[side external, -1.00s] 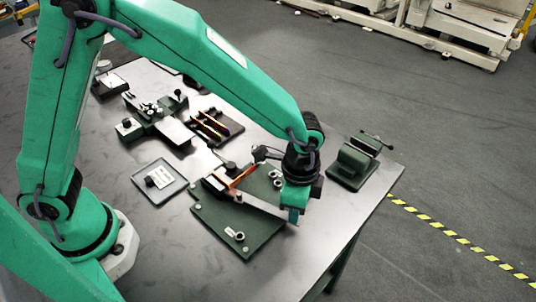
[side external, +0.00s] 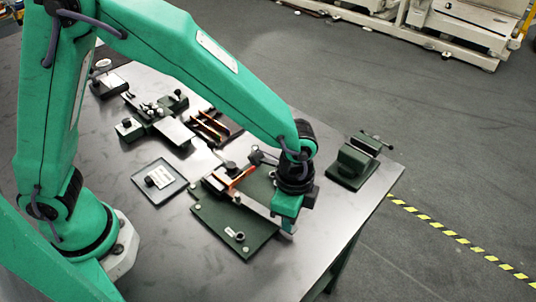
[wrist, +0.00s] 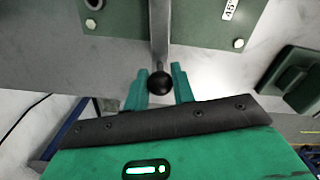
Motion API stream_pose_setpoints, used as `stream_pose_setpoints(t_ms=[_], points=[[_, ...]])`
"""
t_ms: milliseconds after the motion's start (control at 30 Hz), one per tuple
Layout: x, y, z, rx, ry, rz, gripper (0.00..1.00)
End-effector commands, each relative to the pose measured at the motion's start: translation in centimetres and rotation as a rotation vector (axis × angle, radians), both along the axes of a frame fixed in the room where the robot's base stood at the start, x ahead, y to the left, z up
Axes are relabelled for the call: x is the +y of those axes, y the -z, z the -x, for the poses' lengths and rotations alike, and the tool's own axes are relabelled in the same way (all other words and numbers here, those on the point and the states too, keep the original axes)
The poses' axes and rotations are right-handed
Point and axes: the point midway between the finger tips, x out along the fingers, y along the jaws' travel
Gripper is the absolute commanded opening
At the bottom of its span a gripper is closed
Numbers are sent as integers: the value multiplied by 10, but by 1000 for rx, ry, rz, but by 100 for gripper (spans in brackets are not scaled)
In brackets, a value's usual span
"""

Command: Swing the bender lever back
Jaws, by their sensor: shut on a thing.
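The bender is a dark green plate (side external: 215,222) on the table, and the plate also shows at the top of the wrist view (wrist: 205,20). Its grey lever (side external: 262,211) reaches right past the plate edge. In the wrist view the lever (wrist: 159,35) runs down to a black ball knob (wrist: 160,83) between my fingers. My gripper (side external: 288,225) is shut on the knob, and the teal fingers (wrist: 160,88) stand on both sides of it. An orange copper strip (side external: 240,178) sits by the bender's clamp block. In the side view my gripper hides the knob.
A green vise-like block (side external: 352,165) stands close at the right table edge. A small tray (side external: 160,182) lies left of the bender. A rack (side external: 212,128) and a fixture with knobs (side external: 155,118) stand behind. The near table corner is clear.

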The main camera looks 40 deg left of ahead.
Motion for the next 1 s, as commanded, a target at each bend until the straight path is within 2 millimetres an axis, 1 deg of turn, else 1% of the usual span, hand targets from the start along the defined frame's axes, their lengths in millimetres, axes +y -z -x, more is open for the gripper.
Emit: stream_pose_setpoints(t_ms=[267, 800, 1000], points=[[0, 0, 4, 0, 19, 0, 7], [-1, 0, 23, 1, 108, -1, 7], [-1, 0, 27, 3, 125, -3, 7]])
